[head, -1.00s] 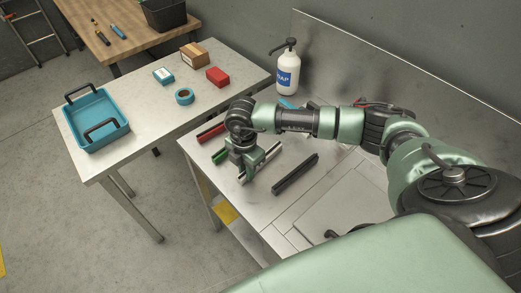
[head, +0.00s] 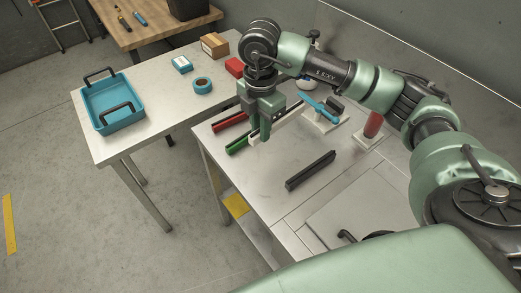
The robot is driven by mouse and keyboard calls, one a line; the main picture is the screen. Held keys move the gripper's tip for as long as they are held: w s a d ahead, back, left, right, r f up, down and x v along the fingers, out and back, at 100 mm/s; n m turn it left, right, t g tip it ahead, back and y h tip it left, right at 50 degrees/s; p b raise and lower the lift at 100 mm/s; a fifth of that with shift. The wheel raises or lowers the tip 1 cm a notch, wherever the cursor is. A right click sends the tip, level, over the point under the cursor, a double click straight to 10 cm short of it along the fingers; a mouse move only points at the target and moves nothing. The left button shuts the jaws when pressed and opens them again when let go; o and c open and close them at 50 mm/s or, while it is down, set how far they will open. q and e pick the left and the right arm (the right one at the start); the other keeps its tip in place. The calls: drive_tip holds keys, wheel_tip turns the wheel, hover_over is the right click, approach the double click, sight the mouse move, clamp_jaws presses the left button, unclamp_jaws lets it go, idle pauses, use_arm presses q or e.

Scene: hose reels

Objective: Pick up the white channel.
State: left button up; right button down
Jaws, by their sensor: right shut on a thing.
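The white channel (head: 289,115) is a long pale bar in the head view, partly hidden behind my right gripper (head: 265,133). My right gripper points down and is shut on the white channel, apparently holding it above the steel table (head: 262,180). A red channel (head: 231,121) and a green channel (head: 238,145) lie on the table just left of the gripper. A black channel (head: 310,170) lies to its right and nearer to me. My left gripper is not in view.
A blue-handled tool (head: 318,108) and a red object (head: 373,125) are at the back of the steel table. A side table (head: 160,120) at left carries a teal tray (head: 113,107), blue tape (head: 202,86), a cardboard box (head: 214,46) and a red box (head: 235,67).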

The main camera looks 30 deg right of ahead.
wheel_tip(320, 180, up, 5)
drive_tip(key=shift+r, duration=0.15)
wheel_tip(320, 180, up, 7)
drive_tip(key=p, duration=0.4)
idle(0.5)
